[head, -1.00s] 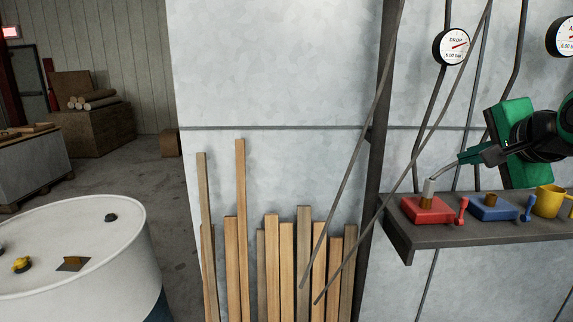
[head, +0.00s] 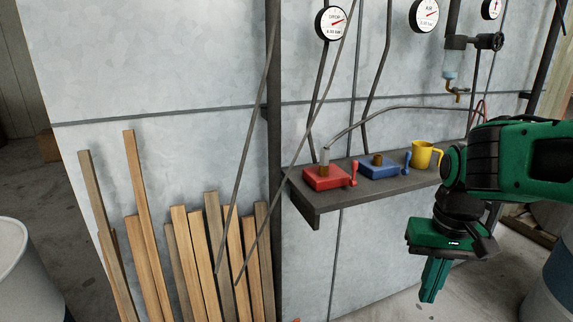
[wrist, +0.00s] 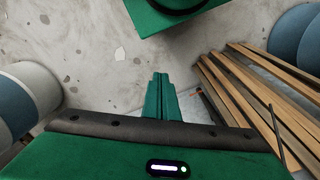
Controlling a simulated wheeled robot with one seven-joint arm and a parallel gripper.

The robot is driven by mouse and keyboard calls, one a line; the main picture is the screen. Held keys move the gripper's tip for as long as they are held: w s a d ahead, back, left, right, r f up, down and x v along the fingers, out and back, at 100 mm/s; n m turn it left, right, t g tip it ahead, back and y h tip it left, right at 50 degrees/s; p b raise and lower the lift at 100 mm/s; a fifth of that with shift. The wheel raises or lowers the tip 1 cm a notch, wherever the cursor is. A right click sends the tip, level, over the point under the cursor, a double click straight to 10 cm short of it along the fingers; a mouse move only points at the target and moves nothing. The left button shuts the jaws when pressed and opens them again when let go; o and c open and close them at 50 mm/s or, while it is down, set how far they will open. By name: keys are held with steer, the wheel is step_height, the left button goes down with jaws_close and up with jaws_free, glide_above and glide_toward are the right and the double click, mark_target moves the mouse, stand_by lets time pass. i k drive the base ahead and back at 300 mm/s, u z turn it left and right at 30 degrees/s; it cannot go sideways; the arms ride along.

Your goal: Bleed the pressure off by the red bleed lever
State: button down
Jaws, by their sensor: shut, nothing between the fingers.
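The red bleed lever (head: 353,175) stands at the right side of a red block (head: 322,178) on the wall shelf. A grey hose (head: 400,108) ends in a pale fitting (head: 325,156) on top of that block. A round gauge (head: 331,23) with a red needle hangs above; its figures are too small to read surely. My gripper (head: 428,296) is shut and empty, pointing down in front of and below the shelf, right of the lever and apart from it. Its closed fingers (wrist: 160,78) show in the wrist view, where the lever is out of sight.
A blue block (head: 380,168) with a blue lever (head: 407,160) and a yellow mug (head: 422,155) stand right of the red block on the grey shelf (head: 335,196). Thin rods and wooden planks (head: 190,255) lean left of the shelf. Drums stand at both sides.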

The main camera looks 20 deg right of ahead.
mark_target(353, 183)
steer(key=z, duration=0.85)
steer(key=k, duration=0.45)
steer(key=u, duration=0.3)
